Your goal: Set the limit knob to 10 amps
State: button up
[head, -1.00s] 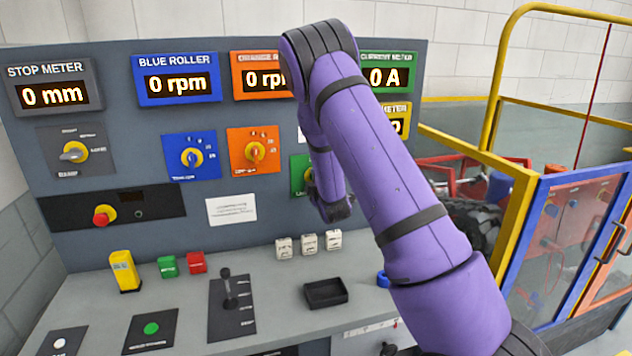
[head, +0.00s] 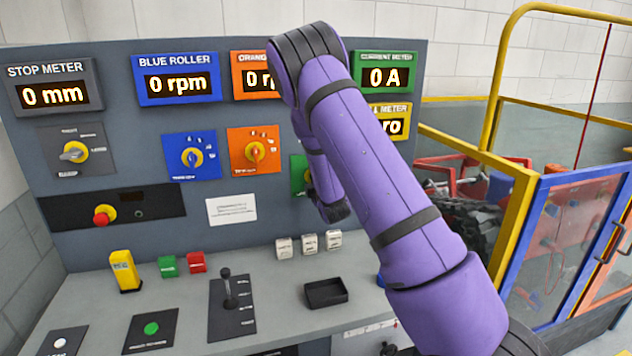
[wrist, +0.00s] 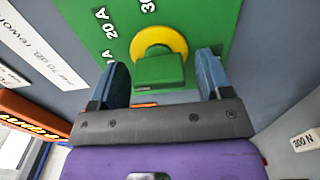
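The limit knob (wrist: 160,72) is a green block on a yellow round base, set on a green panel (wrist: 103,38). The panel carries white labels; "20 A" is readable, another begins with 3, and one at the left is partly cut off. My gripper (wrist: 162,66) is open, with one blue-grey finger on each side of the knob and gaps showing. I cannot tell how deep the fingers reach around it. In the head view the green panel (head: 297,172) is mostly hidden behind my purple arm. The green current meter (head: 385,75) reads 0 A.
An orange knob panel (head: 268,137) and a blue knob panel (head: 176,143) lie left of the green one. White blocks (head: 308,243) and a black tray (head: 326,305) are on the desk below. A yellow rail frame (head: 510,240) stands right.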

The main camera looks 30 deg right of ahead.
jog(key=v, duration=1.1)
jog(key=shift+w, duration=0.1)
dwell(0.5)
jog(key=s+a+r+m+g+y, duration=0.2)
jog(key=s+a+r+m+g, duration=0.15)
jog(key=s+r+m, duration=0.35)
jog(key=s+a+r+m+g+y, duration=0.25)
jog(key=s+a+r+m, duration=0.2)
jog(key=r, duration=0.35)
jog(key=s+a+r+m+g, duration=0.1)
jog(key=s+a+r+g, duration=0.1)
jog(key=s, duration=0.6)
jog(key=s+a+r+m+g, duration=0.1)
jog(key=s+a+r+g, duration=0.1)
jog(key=s, duration=0.5)
jog(key=s+a+r+m+g, duration=0.1)
jog(key=s+a+r+g, duration=0.1)
jog(key=s, duration=0.6)
jog(key=shift+s+a+r, duration=0.3)
jog(key=shift+a+r, duration=0.1)
jog(key=shift+a, duration=0.25)
jog(key=shift+y, duration=0.25)
dwell(0.9)
